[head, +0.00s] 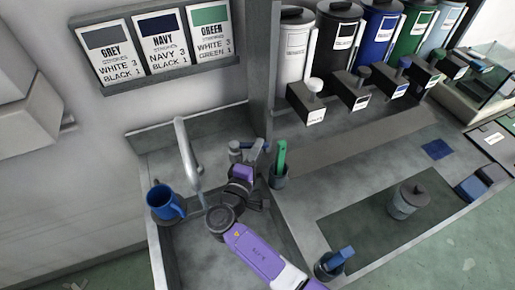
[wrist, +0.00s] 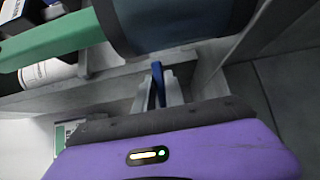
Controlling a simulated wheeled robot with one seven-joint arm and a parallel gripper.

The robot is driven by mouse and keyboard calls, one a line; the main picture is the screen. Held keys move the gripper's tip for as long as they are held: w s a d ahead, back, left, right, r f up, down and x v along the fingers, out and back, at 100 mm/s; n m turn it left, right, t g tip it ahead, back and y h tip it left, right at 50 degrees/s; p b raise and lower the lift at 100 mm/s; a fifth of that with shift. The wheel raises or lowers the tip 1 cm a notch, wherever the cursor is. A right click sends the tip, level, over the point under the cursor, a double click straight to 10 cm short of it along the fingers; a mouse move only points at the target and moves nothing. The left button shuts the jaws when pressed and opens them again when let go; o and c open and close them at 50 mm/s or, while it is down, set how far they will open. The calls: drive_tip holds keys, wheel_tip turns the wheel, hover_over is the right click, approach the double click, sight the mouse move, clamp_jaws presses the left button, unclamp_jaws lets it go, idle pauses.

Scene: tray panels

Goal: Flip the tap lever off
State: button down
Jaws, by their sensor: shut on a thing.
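The grey tap (head: 187,155) rises at the back of the sink and its spout bends forward and down. A thin pale streak under the spout may be running water. My gripper (head: 256,152) is to the right of the spout, at the sink's back right. In the wrist view its two pale fingers (wrist: 158,92) are closed on a thin blue piece (wrist: 156,76), which looks like the tap lever. The lever's base and its exact angle are mostly hidden by my gripper and arm.
A blue mug (head: 166,203) stands at the sink's left side. A dark cup (head: 279,180) with a green-handled tool (head: 281,156) stands close right of my gripper and looms large in the wrist view. A partition (head: 262,65) rises behind. A lidded grey pot (head: 405,203) stands farther right.

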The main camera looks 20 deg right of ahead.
drive_tip(key=shift+f, duration=0.15)
drive_tip(key=shift+s+a+f+m+g+h+b, duration=0.1)
drive_tip(key=shift+s+a+m+g+h+b, duration=0.1)
drive_tip(key=shift+m+g+h+b, duration=0.6)
drive_tip(key=shift+s+b, duration=0.25)
drive_tip(key=shift+b, duration=0.35)
drive_tip(key=shift+r, duration=0.2)
drive_tip(key=c, duration=1.4)
unclamp_jaws()
drive_tip(key=shift+a, duration=0.1)
drive_tip(key=b+v, duration=0.1)
drive_tip(key=v, duration=0.6)
drive_tip(key=shift+s+a+b, duration=0.2)
drive_tip(key=shift+a+b, duration=0.1)
drive_tip(key=shift+a, duration=0.05)
